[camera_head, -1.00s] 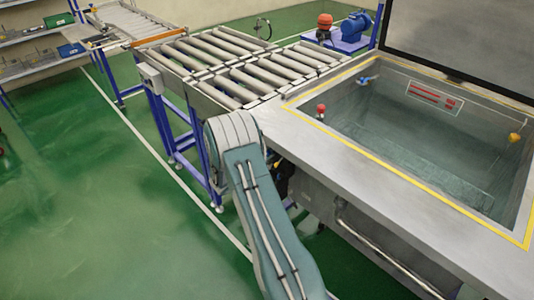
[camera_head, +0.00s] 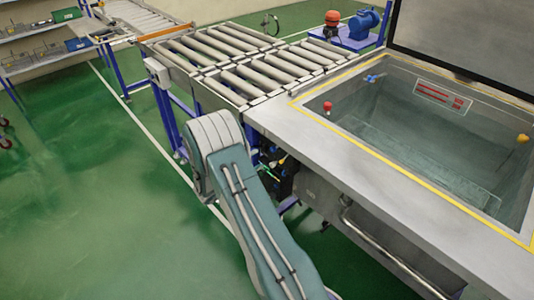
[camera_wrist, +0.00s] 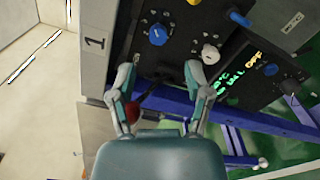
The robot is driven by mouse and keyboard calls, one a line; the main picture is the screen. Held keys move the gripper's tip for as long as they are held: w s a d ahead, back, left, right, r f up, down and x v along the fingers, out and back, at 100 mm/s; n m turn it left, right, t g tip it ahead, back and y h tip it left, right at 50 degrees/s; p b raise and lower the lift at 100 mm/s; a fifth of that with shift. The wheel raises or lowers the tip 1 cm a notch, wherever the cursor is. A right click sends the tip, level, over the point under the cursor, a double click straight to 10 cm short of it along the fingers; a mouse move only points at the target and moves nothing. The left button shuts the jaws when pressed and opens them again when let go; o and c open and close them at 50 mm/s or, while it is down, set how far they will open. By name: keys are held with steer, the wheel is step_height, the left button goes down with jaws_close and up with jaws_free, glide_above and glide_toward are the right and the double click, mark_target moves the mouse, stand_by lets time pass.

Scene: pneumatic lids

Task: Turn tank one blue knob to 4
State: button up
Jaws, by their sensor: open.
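In the wrist view, a blue knob (camera_wrist: 157,34) sits on a dark panel (camera_wrist: 182,22) with pale dial marks around it. It is just right of a grey post (camera_wrist: 95,60) marked "1". My gripper (camera_wrist: 159,72) is open below the blue knob, its two fingers spread and apart from it. Nothing is seen held between them. The knob's number setting is too small to read. In the head view my arm hides the gripper, and the blue knob is not seen there.
A blue beam (camera_wrist: 235,118) crosses below. In the head view, the open tank (camera_head: 375,165) has a front rail (camera_head: 385,252), with a roller conveyor (camera_head: 235,65) beside it.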

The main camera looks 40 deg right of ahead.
steer(key=shift+s+a, duration=0.15)
steer(key=shift+a, duration=2.1)
